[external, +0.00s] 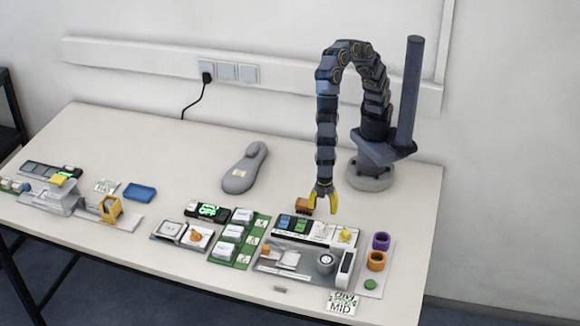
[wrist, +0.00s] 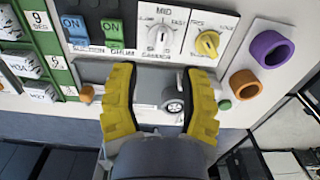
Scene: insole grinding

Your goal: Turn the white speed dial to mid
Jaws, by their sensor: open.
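The white speed dial (wrist: 158,38) sits on a white panel in the wrist view, with the word MID printed above it; I cannot tell clearly which mark its pointer faces. In the external view the dial (external: 322,231) is small and its setting cannot be read. A yellow dial (wrist: 207,43) is just to its right. My gripper (wrist: 160,72) is open and empty, its yellow fingers spread apart below the dial in the wrist picture. In the external view my gripper (external: 321,204) hangs pointing down above the back part of the panel, apart from the dial.
Blue and green ON switches (wrist: 92,32) are left of the dial. Purple (wrist: 271,49) and orange (wrist: 245,83) rings stand to the right. A card reading MID (external: 342,303) lies at the table's front edge. A grey insole-shaped piece (external: 245,168) lies on clear table behind.

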